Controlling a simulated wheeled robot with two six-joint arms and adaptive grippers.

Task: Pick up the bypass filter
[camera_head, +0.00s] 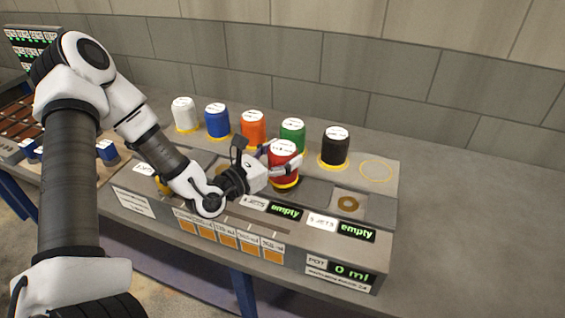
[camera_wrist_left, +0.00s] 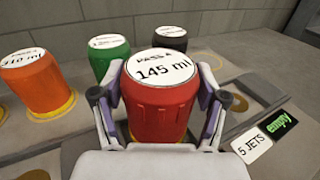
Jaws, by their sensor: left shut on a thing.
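A red canister (camera_head: 284,172) has a white top label that reads "145 ml" in the left wrist view (camera_wrist_left: 160,105), with "PASS" partly legible above. My left gripper (camera_head: 277,160) is shut on it, one finger on each side in the left wrist view (camera_wrist_left: 163,98). The canister is upright, over the front part of the bench unit; I cannot tell whether its base touches the unit. Behind it stand a green canister (camera_head: 292,132), an orange one (camera_head: 253,126), a blue one (camera_head: 217,119), a white one (camera_head: 184,113) and a black one (camera_head: 335,147). My right gripper is not in view.
A yellow ring (camera_head: 376,171) on the bench is empty, right of the black canister. A socket with a brown ring (camera_head: 347,204) lies open at the right. Front displays read "empty" (camera_head: 356,231) and "0 ml" (camera_head: 352,271). The grey bench at right is clear.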

